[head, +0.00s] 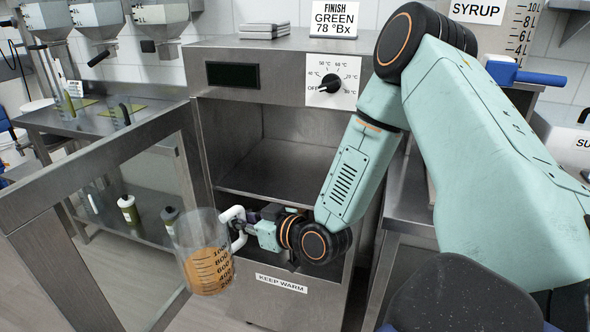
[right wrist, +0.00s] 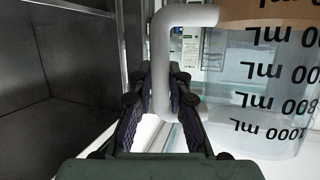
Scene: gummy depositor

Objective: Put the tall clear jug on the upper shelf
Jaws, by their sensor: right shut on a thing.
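The tall clear jug (head: 188,238) has dark mL marks and orange liquid in its lower part. It hangs in front of the open cabinet, slightly tilted in the head view. My right gripper (head: 243,229) is shut on its white handle (head: 232,214). In the right wrist view the gripper (right wrist: 160,92) pinches the upright bar of the handle (right wrist: 160,62), with the jug (right wrist: 262,90) to the right. The steel warming cabinet (head: 222,135) has a bare shelf (head: 262,186) inside its opening; my arm hides part of the space below. My left gripper is out of view.
A dial panel (head: 332,82) is above the opening and a KEEP WARM label (head: 281,284) below. Bottles (head: 129,210) stand on a lower shelf behind the door glass. The visible cabinet interior is empty.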

